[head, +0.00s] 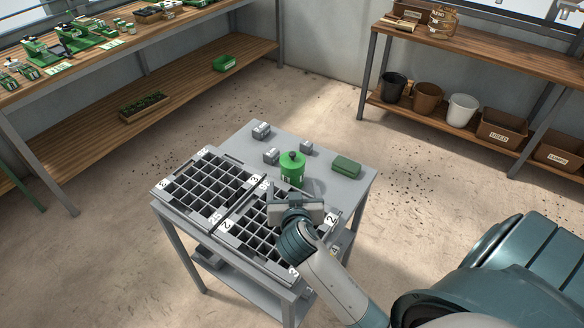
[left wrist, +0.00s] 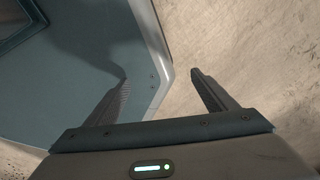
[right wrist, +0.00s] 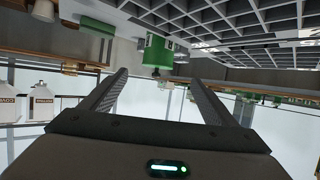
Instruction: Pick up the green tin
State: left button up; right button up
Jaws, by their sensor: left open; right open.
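My right gripper (head: 296,205) is over the right tray, on the near side of the tin. In the right wrist view the tin (right wrist: 157,52) appears upside down, beyond the fingertips and apart from them. My right gripper (right wrist: 160,85) is open and empty there. My left gripper (left wrist: 160,80) is open and empty in the left wrist view, near my own base and above the floor. It is not in the head view.
Two gridded seed trays, left (head: 207,187) and right (head: 245,222), cover the table's near part. A green box (head: 346,167) lies right of the tin. Small grey blocks (head: 271,156) stand left of and behind it. Wooden shelves (head: 470,125) line the walls.

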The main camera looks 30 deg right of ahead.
aim_at(291, 170)
jog(key=shift+w+d+f, duration=0.1)
jog(key=shift+w+d, duration=0.05)
jog(key=shift+w, duration=0.2)
jog(key=p+x, duration=0.3)
jog(key=x, duration=0.7)
jog(key=shift+w+d+f, duration=0.25)
jog(key=shift+w+f, duration=0.05)
jog(key=shift+w, duration=0.1)
pick_arm(q)
jog(key=r, duration=0.1)
jog(key=s+r, duration=0.1)
jog(key=r, duration=0.1)
jog(key=shift+s+a, duration=0.2)
jog(key=shift+a, duration=0.05)
